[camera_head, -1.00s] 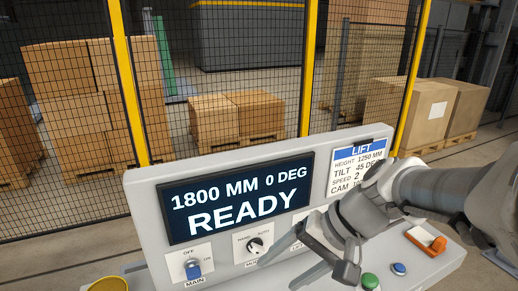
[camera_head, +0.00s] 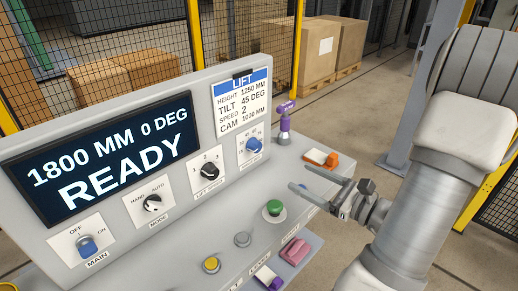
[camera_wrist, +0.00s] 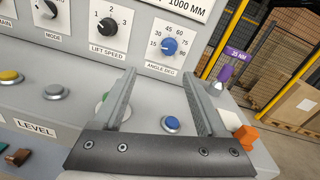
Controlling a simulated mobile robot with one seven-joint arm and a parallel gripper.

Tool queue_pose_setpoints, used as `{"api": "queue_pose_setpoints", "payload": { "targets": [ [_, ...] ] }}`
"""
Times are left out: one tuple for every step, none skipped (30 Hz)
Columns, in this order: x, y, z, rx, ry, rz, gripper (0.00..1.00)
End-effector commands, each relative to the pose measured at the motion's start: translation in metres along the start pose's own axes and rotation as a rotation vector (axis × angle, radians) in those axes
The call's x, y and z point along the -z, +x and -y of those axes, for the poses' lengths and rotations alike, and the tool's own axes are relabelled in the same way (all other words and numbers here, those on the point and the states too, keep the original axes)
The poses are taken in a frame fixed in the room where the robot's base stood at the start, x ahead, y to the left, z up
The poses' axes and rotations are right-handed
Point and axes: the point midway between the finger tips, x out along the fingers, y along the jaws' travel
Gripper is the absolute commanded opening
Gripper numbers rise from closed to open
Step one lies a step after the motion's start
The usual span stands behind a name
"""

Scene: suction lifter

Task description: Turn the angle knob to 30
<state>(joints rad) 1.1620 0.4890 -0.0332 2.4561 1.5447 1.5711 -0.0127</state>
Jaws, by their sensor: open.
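The angle knob (camera_head: 254,145) is a blue dial on the right of the panel's sloped face. In the wrist view the angle knob (camera_wrist: 169,47) sits on a white plate marked ANGLE DEG, with numbers around it; I cannot read its pointer surely. The display (camera_head: 100,155) reads 1800 MM, 0 DEG, READY. My gripper (camera_head: 300,177) is open and empty, to the right of the knob and apart from it. In the wrist view my gripper (camera_wrist: 160,75) has its two fingers spread below the knob, pointing toward the panel.
The lift speed knob (camera_head: 209,170) and mode knob (camera_head: 152,203) are left of the angle knob. A green button (camera_head: 273,208) and a blue button (camera_wrist: 171,124) are on the ledge. A purple-topped post (camera_head: 284,122) and an orange-and-white item (camera_head: 321,158) stand right.

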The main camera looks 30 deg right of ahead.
Motion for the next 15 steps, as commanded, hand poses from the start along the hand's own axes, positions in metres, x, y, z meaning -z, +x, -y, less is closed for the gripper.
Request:
{"api": "queue_pose_setpoints", "payload": {
  "targets": [
    [0.004, -0.006, 0.005, 0.034, 0.021, 0.005, 0.74],
    [0.005, -0.007, 0.007, 0.046, 0.028, 0.008, 0.74],
    [0.006, -0.009, 0.009, 0.056, 0.034, 0.010, 0.74],
    [0.006, -0.008, 0.010, 0.061, 0.037, 0.010, 0.74],
    [0.006, -0.007, 0.011, 0.064, 0.038, 0.011, 0.74],
    [0.006, -0.004, 0.011, 0.063, 0.038, 0.011, 0.74],
    [0.006, 0.000, 0.011, 0.061, 0.037, 0.012, 0.74],
    [0.006, 0.004, 0.011, 0.060, 0.037, 0.011, 0.74],
    [0.006, 0.011, 0.011, 0.059, 0.036, 0.011, 0.74],
    [0.006, 0.016, 0.011, 0.058, 0.036, 0.012, 0.74],
    [0.005, 0.022, 0.011, 0.057, 0.037, 0.012, 0.74],
    [0.006, 0.030, 0.012, 0.057, 0.036, 0.011, 0.74],
    [0.005, 0.037, 0.012, 0.056, 0.036, 0.011, 0.74],
    [0.005, 0.044, 0.012, 0.055, 0.036, 0.012, 0.74],
    [0.005, 0.053, 0.012, 0.056, 0.037, 0.011, 0.74]
  ]
}}
